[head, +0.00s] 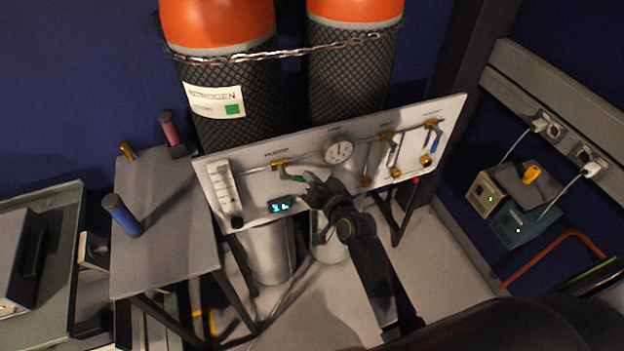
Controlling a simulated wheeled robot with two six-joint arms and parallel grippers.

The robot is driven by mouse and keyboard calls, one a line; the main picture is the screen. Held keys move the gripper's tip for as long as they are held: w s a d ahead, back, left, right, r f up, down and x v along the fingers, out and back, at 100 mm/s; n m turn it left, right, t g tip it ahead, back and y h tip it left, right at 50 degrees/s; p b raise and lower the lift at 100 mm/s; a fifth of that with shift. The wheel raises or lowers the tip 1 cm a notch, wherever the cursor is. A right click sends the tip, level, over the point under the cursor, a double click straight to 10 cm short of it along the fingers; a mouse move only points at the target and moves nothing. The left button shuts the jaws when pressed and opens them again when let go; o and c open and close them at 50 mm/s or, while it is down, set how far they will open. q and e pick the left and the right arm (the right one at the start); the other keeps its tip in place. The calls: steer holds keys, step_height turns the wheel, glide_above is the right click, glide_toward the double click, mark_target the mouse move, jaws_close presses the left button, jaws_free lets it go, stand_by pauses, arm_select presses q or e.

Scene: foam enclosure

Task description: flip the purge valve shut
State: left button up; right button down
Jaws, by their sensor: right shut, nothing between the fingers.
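A white valve panel (255,202) stands in front of two gas cylinders. At its left is a brass valve (279,163) with a green lever (292,178) angled down to the right. Farther right are another brass valve (386,135) and a brass valve with a blue lever (434,126) pointing down. The panel labels are too small to read, so I cannot tell which is the purge valve. My right gripper (309,182) is shut and empty beside the green lever's end; whether they touch is unclear. It hides part of the panel. My left gripper is out of view.
A round gauge (339,151), a flow tube (226,194) and a lit display (280,205) are on the panel. A grey table (165,245) with a blue-handled tool (122,214) stands left. Chained cylinders (217,75) are behind. Boxes with cables (524,222) are right.

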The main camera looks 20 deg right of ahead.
steer(key=a+f+m+t+y+b, duration=0.1)
steer(key=a+f+m+y+b, duration=0.1)
steer(key=f+m+b, duration=0.3)
steer(key=shift+a+m+t+b, duration=0.4)
steer(key=shift+a+m+b, duration=0.35)
steer(key=shift+m+b, duration=1.7)
steer(key=shift+a, duration=0.1)
